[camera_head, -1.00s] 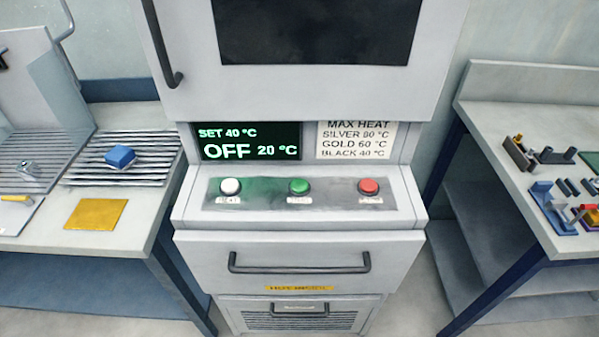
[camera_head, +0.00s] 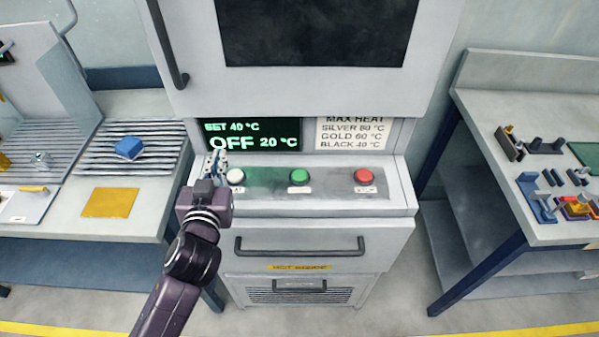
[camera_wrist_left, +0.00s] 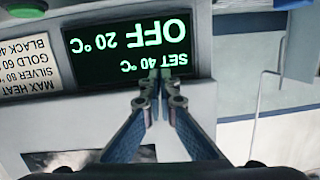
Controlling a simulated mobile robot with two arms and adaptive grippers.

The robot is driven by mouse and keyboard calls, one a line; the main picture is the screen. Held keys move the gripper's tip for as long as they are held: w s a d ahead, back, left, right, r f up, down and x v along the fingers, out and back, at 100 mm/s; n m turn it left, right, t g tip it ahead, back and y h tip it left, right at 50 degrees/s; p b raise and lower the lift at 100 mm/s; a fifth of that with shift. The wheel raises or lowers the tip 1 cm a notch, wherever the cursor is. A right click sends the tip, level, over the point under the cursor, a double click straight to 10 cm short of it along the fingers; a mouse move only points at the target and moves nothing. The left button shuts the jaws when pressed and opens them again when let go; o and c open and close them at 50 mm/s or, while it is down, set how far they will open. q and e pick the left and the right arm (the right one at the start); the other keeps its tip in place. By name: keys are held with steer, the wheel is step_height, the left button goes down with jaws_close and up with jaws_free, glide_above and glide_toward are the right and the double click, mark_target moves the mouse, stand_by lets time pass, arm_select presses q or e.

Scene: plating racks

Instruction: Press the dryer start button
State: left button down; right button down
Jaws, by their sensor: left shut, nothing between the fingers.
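The dryer's control panel (camera_head: 330,190) carries a white button (camera_head: 236,177), a green button (camera_head: 299,177) and a red button (camera_head: 364,177); their small labels are hard to read. The display (camera_head: 251,137) reads SET 40 °C, OFF, 20 °C. My left gripper (camera_head: 217,160) is shut and empty at the panel's left end, just left of the white button and apart from the green one. In the left wrist view, the closed fingertips (camera_wrist_left: 158,80) show in front of the upside-down display (camera_wrist_left: 128,45). My right gripper is not in view.
The dryer door (camera_head: 300,85) is above the panel, with a drawer handle (camera_head: 300,246) below. A left bench (camera_head: 70,218) holds a blue block (camera_head: 128,148) and yellow plate (camera_head: 110,202). A right bench (camera_head: 500,120) holds small racks. The space before the green and red buttons is clear.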

arm_select(q)
steer(key=w+d+r+m+t+h, duration=0.25)
steer(key=d+r+h, duration=0.2)
steer(key=r, duration=0.35)
steer(key=w+d+r+m+t+h, duration=0.1)
steer(key=d+r+m+t+h, duration=0.15)
steer(key=d+r, duration=0.4)
steer(key=s+d+r+m+g+h, duration=0.2)
steer(key=d+m+g+h, duration=0.3)
steer(key=d+m+h, duration=0.15)
steer(key=s+d+r+m+g+h, duration=0.2)
steer(key=s+d+m+g+h, duration=0.1)
steer(key=d+m+g+h, duration=0.4)
steer(key=d+f+m+g+y, duration=0.3)
steer(key=f+y, duration=0.1)
steer(key=f, duration=0.3)
steer(key=w+a+f+n+y, duration=0.2)
steer(key=w+a+f+y, duration=0.4)
steer(key=a+f+y, duration=0.2)
step_height(320, 180, down, 2)
steer(key=shift+w+a+f+g+p, duration=0.1)
steer(key=shift+w+a+g+p, duration=0.2)
steer(key=shift+a, duration=0.8)
steer(key=shift+s, duration=0.1)
